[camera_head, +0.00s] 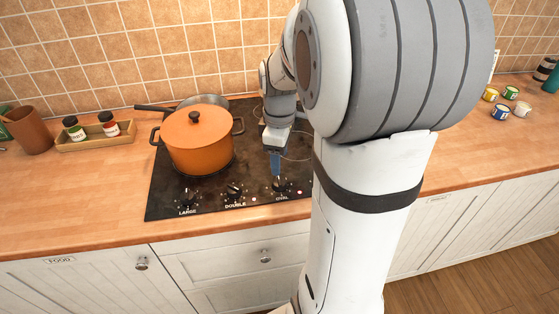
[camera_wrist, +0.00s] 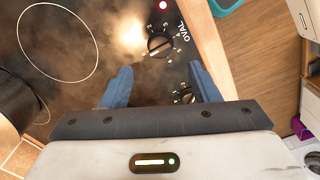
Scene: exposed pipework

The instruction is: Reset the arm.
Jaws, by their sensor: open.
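My arm reaches over the black cooktop (camera_head: 160,200) in the head view. My gripper (camera_head: 276,172) has blue fingers that point down near the OVAL knob (camera_head: 280,186) at the cooktop's front edge. In the wrist view my gripper (camera_wrist: 160,68) is open, with its two fingers apart and nothing between them. The OVAL knob (camera_wrist: 160,45) shows just beyond the fingertips, apart from them as far as I can tell.
An orange lidded pot (camera_head: 198,142) stands on the cooktop, with a pan (camera_head: 190,101) behind it. A wooden spice tray (camera_head: 95,137) and a brown cup (camera_head: 28,130) are at the left. Several small tins (camera_head: 500,112) are at the far right. The left front counter is clear.

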